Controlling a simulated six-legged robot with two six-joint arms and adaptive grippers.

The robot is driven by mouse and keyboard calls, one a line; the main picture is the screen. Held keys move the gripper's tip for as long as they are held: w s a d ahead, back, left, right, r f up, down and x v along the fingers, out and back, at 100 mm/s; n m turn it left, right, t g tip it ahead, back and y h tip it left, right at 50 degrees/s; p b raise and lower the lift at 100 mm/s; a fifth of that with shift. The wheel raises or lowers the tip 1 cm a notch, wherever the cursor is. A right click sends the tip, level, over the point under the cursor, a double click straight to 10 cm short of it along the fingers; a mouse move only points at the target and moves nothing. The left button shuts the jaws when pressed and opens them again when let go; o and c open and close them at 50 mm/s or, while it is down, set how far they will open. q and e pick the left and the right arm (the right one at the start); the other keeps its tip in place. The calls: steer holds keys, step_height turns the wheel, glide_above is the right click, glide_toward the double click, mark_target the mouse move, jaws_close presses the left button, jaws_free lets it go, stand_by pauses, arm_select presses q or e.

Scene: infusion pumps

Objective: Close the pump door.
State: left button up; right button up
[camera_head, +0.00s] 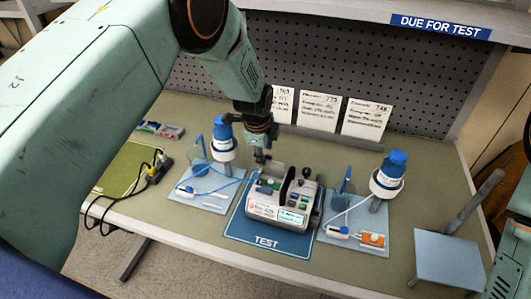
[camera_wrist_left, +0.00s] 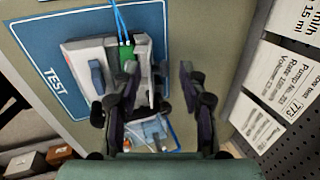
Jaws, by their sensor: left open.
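The infusion pump (camera_head: 277,211) is a light grey box with a small screen on its front. It sits on the blue TEST mat (camera_head: 262,243) in the middle of the bench. A pale flap, apparently the pump door (camera_head: 272,172), stands up at its back left; its exact angle is hard to tell. My left gripper (camera_head: 262,157) is over the pump's back edge, pointing down. In the left wrist view the pump (camera_wrist_left: 90,62) lies beyond my open left fingers (camera_wrist_left: 154,105), which hold nothing. Contact with the door cannot be told. Parts of my right arm show at the right edge.
Blue-capped bottles (camera_head: 222,140) and (camera_head: 390,172) stand left and right of the pump, with blue and white tubing nearby. Label cards (camera_head: 367,118) stand behind, before a pegboard (camera_head: 340,60). A green mat (camera_head: 125,172) with black cable lies at left.

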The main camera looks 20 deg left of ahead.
arm_select(q)
steer(key=shift+d+f, duration=0.15)
steer(key=shift+f, duration=0.25)
steer(key=shift+w+d+f, duration=0.15)
steer(key=shift+d+f, duration=0.15)
steer(key=shift+d, duration=0.2)
steer(key=shift+w+a+f, duration=0.1)
steer(key=shift+a, duration=0.4)
steer(key=shift+c, duration=0.6)
steer(key=c, duration=0.3)
steer(key=shift+d, duration=0.35)
steer(key=c, duration=0.3)
steer(key=shift+c, duration=0.8)
steer(key=shift+a, duration=0.15)
jaws_close()
